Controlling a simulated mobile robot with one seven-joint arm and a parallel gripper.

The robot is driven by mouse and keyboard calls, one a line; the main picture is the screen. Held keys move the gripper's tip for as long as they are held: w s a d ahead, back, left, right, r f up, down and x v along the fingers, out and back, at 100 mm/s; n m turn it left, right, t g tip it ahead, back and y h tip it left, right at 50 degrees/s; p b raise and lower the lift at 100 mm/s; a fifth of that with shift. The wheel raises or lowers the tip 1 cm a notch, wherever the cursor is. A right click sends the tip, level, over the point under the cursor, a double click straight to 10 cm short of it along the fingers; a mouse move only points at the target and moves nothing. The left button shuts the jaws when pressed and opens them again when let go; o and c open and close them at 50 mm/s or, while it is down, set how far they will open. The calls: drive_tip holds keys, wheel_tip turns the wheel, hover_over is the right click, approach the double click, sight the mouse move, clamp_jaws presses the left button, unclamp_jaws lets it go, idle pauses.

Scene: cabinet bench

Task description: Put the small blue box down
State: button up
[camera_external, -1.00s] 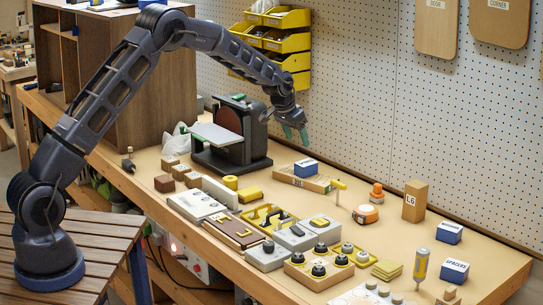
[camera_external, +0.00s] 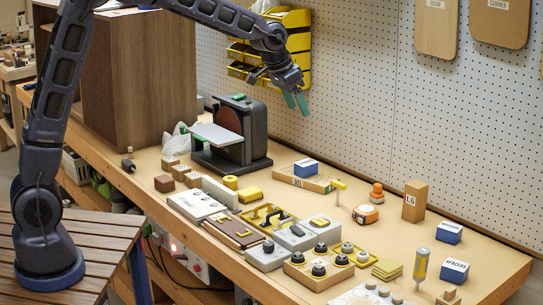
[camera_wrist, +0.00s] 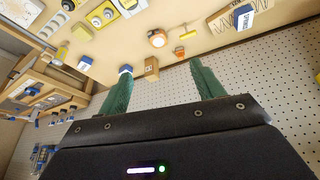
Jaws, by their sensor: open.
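A small blue box (camera_external: 305,168) with a white label rests on a flat wooden piece marked with a label (camera_external: 302,180), near the back of the bench. It also shows at the top of the wrist view (camera_wrist: 242,16). My gripper (camera_external: 296,103) is open and empty, well above the box and apart from it, in front of the pegboard. Its green fingers are spread in the wrist view (camera_wrist: 161,68). Two other blue boxes stand at the right of the bench, one further back (camera_external: 449,233) and one nearer the front (camera_external: 454,271).
A black sander (camera_external: 232,140) stands left of the box. Yellow bins (camera_external: 285,62) hang on the pegboard (camera_external: 365,90) behind my gripper. An L6 block (camera_external: 414,202) stands at the right. Boxes and knob panels crowd the bench's front; some bare surface lies around the tape measure (camera_external: 366,214).

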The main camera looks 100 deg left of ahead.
drive_tip(key=s+d+r+m, duration=0.1)
drive_tip(key=s+d+r, duration=0.3)
drive_tip(key=d, duration=0.5)
drive_tip(key=s+d+r+m+h, duration=0.1)
drive_tip(key=s+d+r, duration=0.1)
drive_tip(key=s+d, duration=0.5)
drive_tip(key=s+d+r+m, duration=0.1)
drive_tip(key=s+d+r, duration=0.2)
drive_tip(key=d, duration=0.8)
drive_tip(key=s+d+f+m, duration=0.1)
drive_tip(key=s+d+f, duration=0.1)
drive_tip(key=s+d, duration=0.5)
drive_tip(key=s+d+f+m+h, duration=0.1)
drive_tip(key=s+d, duration=0.6)
drive_tip(key=s, duration=0.8)
wheel_tip(320, 180, down, 2)
drive_tip(key=shift+f+m, duration=0.1)
drive_tip(key=shift+m, duration=0.5)
